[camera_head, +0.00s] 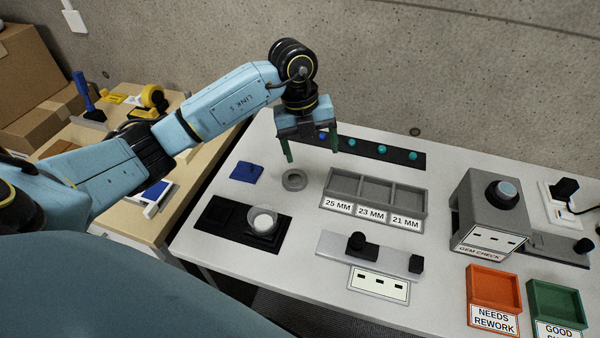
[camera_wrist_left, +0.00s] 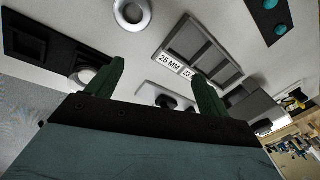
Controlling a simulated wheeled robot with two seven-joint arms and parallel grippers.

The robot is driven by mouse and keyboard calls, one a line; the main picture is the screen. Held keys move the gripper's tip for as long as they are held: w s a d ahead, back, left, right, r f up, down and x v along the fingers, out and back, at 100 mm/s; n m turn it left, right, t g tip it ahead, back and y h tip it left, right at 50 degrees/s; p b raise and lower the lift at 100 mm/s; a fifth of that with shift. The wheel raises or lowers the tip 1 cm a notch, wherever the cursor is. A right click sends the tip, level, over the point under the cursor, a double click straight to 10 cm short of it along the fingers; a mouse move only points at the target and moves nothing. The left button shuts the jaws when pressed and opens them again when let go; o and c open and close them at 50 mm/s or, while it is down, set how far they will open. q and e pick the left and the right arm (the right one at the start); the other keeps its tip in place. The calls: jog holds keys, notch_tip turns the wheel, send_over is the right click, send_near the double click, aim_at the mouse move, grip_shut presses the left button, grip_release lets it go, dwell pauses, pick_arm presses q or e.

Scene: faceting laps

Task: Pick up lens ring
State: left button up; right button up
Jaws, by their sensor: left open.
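A grey lens ring (camera_head: 294,180) lies flat on the white table, left of the sorting tray. It also shows at the top edge of the left wrist view (camera_wrist_left: 132,14), partly cut off. My left gripper (camera_head: 313,156) is open and empty above the table, its green fingers pointing down. It is above and slightly right of the ring in the head view, not touching it. In the left wrist view the fingers (camera_wrist_left: 155,68) are spread apart with nothing between them. My right gripper is not in view.
A grey three-compartment tray (camera_head: 376,206) labelled 25, 23 and 21 MM stands empty.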

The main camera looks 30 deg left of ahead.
pick_arm(q)
jog(key=a+n+y, duration=0.1)
jog(key=a+y, duration=0.1)
jog(key=a, duration=0.3)
jog(key=b, duration=0.1)
send_over(295, 183)
jog(key=shift+g, duration=0.3)
notch_tip(295, 183, down, 6)
jog(key=shift+a+r, duration=0.1)
jog(key=shift+f, duration=0.6)
notch_tip(295, 183, down, 5)
jog(key=shift+f+b, duration=0.15)
jog(key=shift+b, duration=0.35)
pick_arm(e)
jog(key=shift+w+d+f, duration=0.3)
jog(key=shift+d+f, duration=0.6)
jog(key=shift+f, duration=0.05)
pick_arm(q)
jog(key=c, duration=1.1)
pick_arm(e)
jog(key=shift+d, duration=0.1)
